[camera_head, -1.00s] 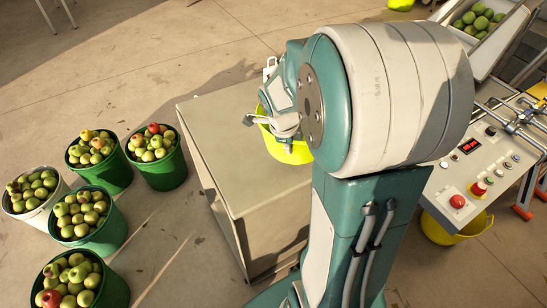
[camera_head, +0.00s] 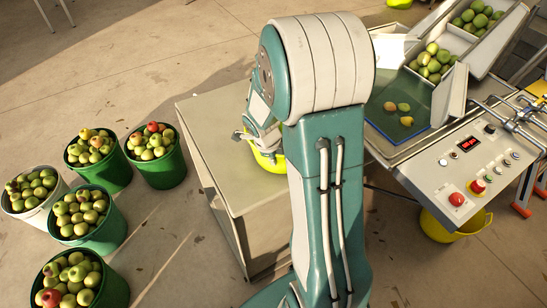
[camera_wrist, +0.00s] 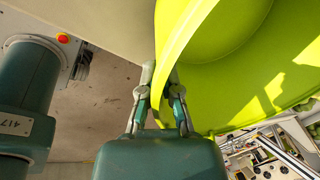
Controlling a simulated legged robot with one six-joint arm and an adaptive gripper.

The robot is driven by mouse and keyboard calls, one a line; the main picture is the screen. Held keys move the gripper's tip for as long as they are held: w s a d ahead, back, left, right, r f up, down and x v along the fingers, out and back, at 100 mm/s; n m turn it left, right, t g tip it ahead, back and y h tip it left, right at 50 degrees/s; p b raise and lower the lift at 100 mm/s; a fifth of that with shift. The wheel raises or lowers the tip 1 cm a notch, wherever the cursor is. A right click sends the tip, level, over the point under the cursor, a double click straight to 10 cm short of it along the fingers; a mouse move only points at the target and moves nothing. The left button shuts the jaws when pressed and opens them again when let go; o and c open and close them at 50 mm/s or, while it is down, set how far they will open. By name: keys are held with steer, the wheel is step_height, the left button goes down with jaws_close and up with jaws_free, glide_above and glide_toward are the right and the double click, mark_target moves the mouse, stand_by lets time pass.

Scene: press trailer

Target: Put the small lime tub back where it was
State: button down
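The small lime tub (camera_head: 268,163) shows partly behind my arm in the head view, over the top of a beige box (camera_head: 212,130). I cannot tell whether it touches the box top. In the wrist view the tub (camera_wrist: 235,70) fills the upper right, and the part of its inside that shows is empty. My gripper (camera_wrist: 160,78) has one finger on each side of the tub's wall and is shut on it near the rim. In the head view my gripper (camera_head: 246,136) is at the tub's left side, partly hidden by my arm.
Several green buckets of apples (camera_head: 98,222) and a white bucket (camera_head: 36,197) stand at left. A press with a control panel (camera_head: 470,165) and a blue tray (camera_head: 400,112) is at right. A yellow bucket (camera_head: 455,230) sits under the panel. The box's left top is clear.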

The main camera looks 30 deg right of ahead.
steer(key=c, duration=0.8)
jaws_free()
steer(key=shift+r, duration=0.1)
steer(key=w+v, duration=0.1)
steer(key=v, duration=1)
steer(key=s+a+r+n+t+y, duration=0.1)
steer(key=s+a+r+n, duration=0.5)
steer(key=n, duration=0.8)
steer(key=s+a+r+n+t+y, duration=0.1)
steer(key=s+a+r+n+t, duration=0.2)
steer(key=s+a+r+n, duration=0.3)
steer(key=shift+s+a+n+t+y, duration=0.3)
steer(key=shift+s+a+n, duration=0.45)
steer(key=shift+s+n, duration=2.45)
steer(key=shift+w+n, duration=0.7)
steer(key=shift+w, duration=0.1)
